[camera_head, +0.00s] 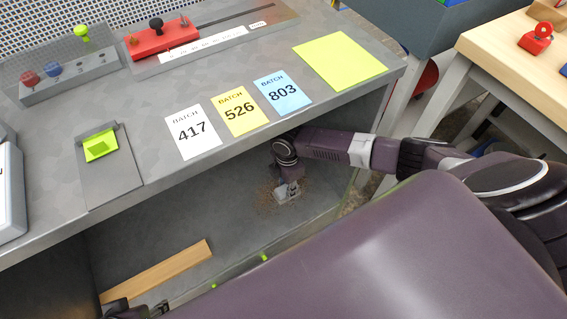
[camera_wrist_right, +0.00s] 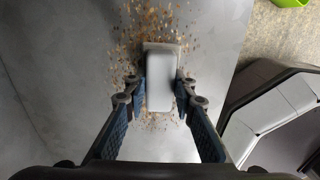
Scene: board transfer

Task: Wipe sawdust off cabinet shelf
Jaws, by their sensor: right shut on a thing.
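Brown sawdust (camera_head: 268,196) lies in a patch on the grey cabinet shelf (camera_head: 220,220), towards its right end. In the right wrist view the sawdust (camera_wrist_right: 128,50) spreads as specks around a pale grey-white block (camera_wrist_right: 161,85). My right gripper (camera_wrist_right: 160,92) is shut on this block, one finger on each side. In the head view my right gripper (camera_head: 285,182) reaches under the top into the cabinet, with the block (camera_head: 288,192) low over or on the sawdust. My left gripper (camera_head: 138,312) shows only partly at the bottom edge; its fingers are unclear.
A wooden board (camera_head: 160,270) lies on the shelf at the left. The grey cabinet top (camera_head: 225,75) overhangs the shelf and carries batch cards, a red block fixture and a yellow-green sheet (camera_head: 340,62). A wooden table (camera_head: 510,50) stands at the right.

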